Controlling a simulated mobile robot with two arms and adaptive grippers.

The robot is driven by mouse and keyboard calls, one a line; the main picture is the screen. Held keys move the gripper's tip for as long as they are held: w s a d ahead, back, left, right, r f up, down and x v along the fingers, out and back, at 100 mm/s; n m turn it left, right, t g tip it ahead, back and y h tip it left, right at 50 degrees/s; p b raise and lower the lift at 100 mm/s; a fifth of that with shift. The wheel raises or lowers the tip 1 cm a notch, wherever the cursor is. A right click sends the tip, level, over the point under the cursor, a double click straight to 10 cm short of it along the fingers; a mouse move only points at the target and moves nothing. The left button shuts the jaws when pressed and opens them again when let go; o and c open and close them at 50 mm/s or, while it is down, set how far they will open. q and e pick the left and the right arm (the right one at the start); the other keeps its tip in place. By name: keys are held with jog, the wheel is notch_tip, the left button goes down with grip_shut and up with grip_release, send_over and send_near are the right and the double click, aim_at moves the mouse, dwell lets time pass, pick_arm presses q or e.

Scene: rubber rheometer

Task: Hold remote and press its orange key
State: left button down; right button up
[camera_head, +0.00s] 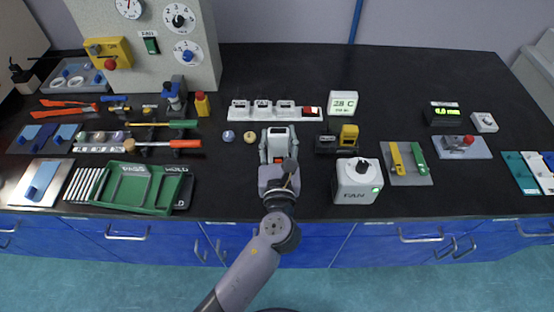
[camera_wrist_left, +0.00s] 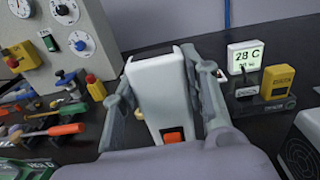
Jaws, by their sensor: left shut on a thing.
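My left gripper (camera_head: 278,147) is shut on a white remote (camera_wrist_left: 158,85), with one finger along each side of it. The remote also shows in the head view (camera_head: 278,134), over the middle of the black bench. The orange key (camera_wrist_left: 173,136) is on the remote's face, at the end nearer my palm, and nothing presses on it. My right gripper is in neither view.
A white power strip (camera_head: 250,110) lies behind the remote. A 28 C display (camera_head: 343,103), a yellow meter (camera_head: 349,138) and a white fan box (camera_head: 357,181) stand to the right. Green trays (camera_head: 130,187) and tools lie to the left.

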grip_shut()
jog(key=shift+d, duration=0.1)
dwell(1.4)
